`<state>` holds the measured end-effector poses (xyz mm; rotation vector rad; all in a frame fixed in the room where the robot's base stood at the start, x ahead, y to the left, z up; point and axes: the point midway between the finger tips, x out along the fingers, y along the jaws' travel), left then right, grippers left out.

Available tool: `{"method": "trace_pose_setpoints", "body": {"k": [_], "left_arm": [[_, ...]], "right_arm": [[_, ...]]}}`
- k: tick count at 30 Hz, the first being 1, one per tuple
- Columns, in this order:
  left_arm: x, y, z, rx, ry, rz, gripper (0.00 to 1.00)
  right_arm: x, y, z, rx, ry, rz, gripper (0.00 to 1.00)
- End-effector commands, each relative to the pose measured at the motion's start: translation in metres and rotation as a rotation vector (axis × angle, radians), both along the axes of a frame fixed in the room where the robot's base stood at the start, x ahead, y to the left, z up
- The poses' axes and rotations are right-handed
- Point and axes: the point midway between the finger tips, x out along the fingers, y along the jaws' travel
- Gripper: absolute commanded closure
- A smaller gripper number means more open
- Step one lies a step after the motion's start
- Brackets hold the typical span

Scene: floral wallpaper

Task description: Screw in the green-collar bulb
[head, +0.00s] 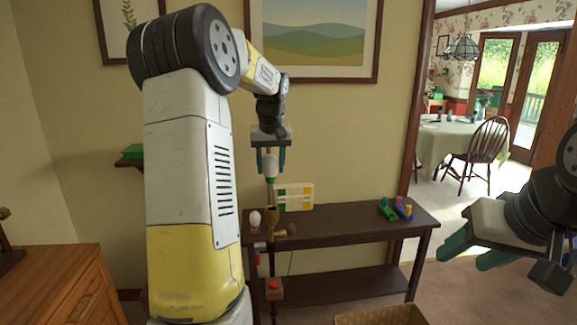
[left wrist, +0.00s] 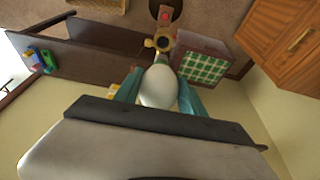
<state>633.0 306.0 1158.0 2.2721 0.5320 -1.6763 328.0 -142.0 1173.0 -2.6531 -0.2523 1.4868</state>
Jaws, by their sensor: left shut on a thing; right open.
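A white bulb (head: 270,168) with a green collar (head: 271,181) is held upright, base down, between the teal fingers of my left gripper (head: 271,161). Its white glass also shows between the fingers in the left wrist view (left wrist: 158,87). A brass socket (head: 272,212) is below the bulb; it also shows past the bulb in the left wrist view (left wrist: 162,42). I cannot tell whether the bulb's base touches the socket. My right gripper (head: 472,252) is open and empty at the far right, away from the table.
Another white bulb (head: 255,219) stands left of the socket. A dark table (head: 350,228) carries a white, green and yellow panel (head: 295,196) and coloured blocks (head: 396,208). Red-topped parts (head: 274,285) are below the socket. A green-checked box (left wrist: 203,67) is beside it. A wooden cabinet (head: 65,290) is at left.

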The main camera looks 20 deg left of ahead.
Motion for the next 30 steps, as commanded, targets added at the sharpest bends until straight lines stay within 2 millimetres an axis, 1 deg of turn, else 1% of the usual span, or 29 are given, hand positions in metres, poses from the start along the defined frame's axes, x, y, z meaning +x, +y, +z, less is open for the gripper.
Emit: {"method": "trace_pose_setpoints", "body": {"k": [8,14,24,30], "left_arm": [[-0.001,-0.001,-0.002,0.000,0.000,-0.004,0.95],[-0.001,-0.001,-0.016,0.001,0.001,-0.004,0.95],[-0.001,-0.001,-0.047,0.001,0.002,-0.005,0.95],[-0.001,-0.001,-0.057,0.000,0.000,-0.004,0.95]], "right_arm": [[0.000,0.000,0.000,0.000,0.000,0.000,0.50],[0.000,0.000,0.000,0.000,0.000,0.000,0.50],[0.000,0.000,0.000,0.000,0.000,0.000,0.50],[0.000,0.000,0.000,0.000,0.000,0.000,0.50]]}}
